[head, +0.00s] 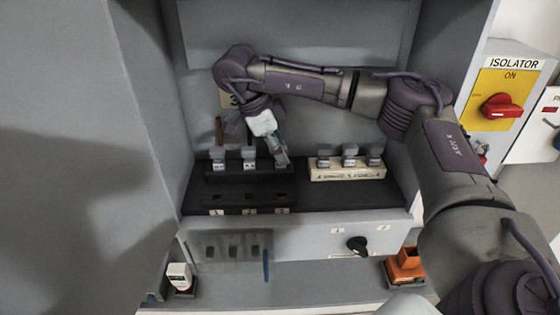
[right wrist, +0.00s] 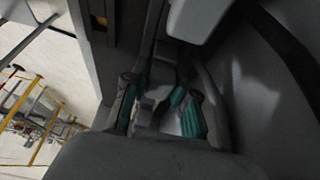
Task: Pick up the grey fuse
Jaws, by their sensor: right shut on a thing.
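My right gripper (head: 281,157) reaches down over the right end of a black fuse holder (head: 240,177) inside the cabinet. It is shut on a grey fuse, which the fingers mostly hide in the head view. In the right wrist view the teal-padded fingers (right wrist: 160,110) close around a small grey piece (right wrist: 146,108); its outline is dark and unclear. I cannot tell whether the held fuse is seated or lifted. Two other grey fuses, the left one (head: 218,158) and the middle one (head: 249,157), stand upright in the black holder. My left gripper is not in view.
A cream holder (head: 347,174) with three grey fuses (head: 350,155) stands to the right. Numbered empty slots (head: 249,199) lie in front. A black knob (head: 357,245), an orange block (head: 405,264) and a white device (head: 180,276) are lower. The red isolator switch (head: 502,106) is outside, right.

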